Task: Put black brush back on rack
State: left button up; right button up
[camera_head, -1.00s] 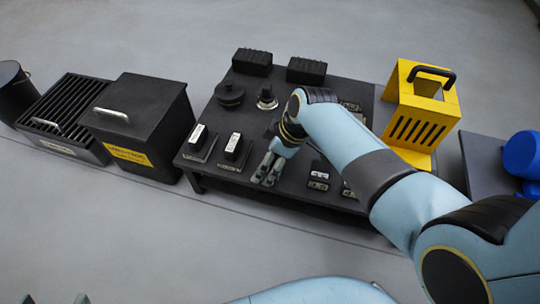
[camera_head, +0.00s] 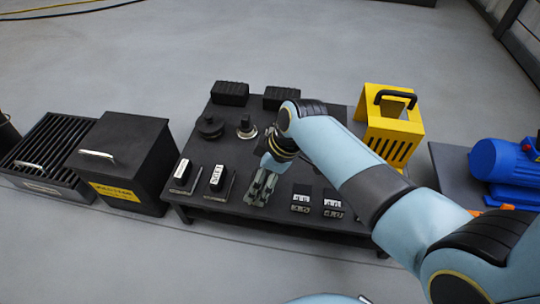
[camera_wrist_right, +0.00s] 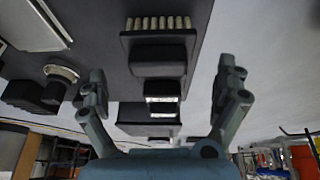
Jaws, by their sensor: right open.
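A black block with a row of pale tufts (camera_wrist_right: 158,24) shows at the top of the right wrist view, beyond the finger gap; it looks like a brush, but I cannot be sure. In the head view I cannot tell the black brush from the other dark pieces on the low black table (camera_head: 240,205). My right gripper (camera_head: 260,190) is over the middle front of this table. In the wrist view its fingers (camera_wrist_right: 163,90) are wide apart with nothing held between them. No rack can be made out for certain. My left gripper is not in view.
Two ridged black blocks (camera_head: 230,93) (camera_head: 281,97) stand at the table's back. White-labelled pieces (camera_head: 182,170) (camera_head: 302,198) flank the right gripper. A black box (camera_head: 122,150) is left, a yellow guard (camera_head: 392,120) and blue motor (camera_head: 505,160) right. The grey floor in front is clear.

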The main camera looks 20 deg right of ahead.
jog(key=p+v, duration=0.1)
jog(key=v, duration=0.2)
jog(key=shift+w, duration=0.1)
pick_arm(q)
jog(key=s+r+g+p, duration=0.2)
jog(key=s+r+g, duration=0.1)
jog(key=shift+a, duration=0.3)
pick_arm(e)
jog(key=s+d+r+m+h, duration=0.1)
jog(key=s+d+r+m, duration=0.2)
jog(key=s, duration=0.5)
jog(key=s+d+r+m+h, duration=0.1)
jog(key=s+d+r+m, duration=0.2)
jog(key=s+r, duration=0.3)
jog(key=s+d+r+m+h, duration=0.1)
jog(key=s+d+r+m, duration=0.3)
jog(key=s, duration=0.6)
jog(key=shift+s+d+r, duration=0.35)
jog(key=shift+d+r, duration=0.05)
jog(key=shift+r, duration=0.05)
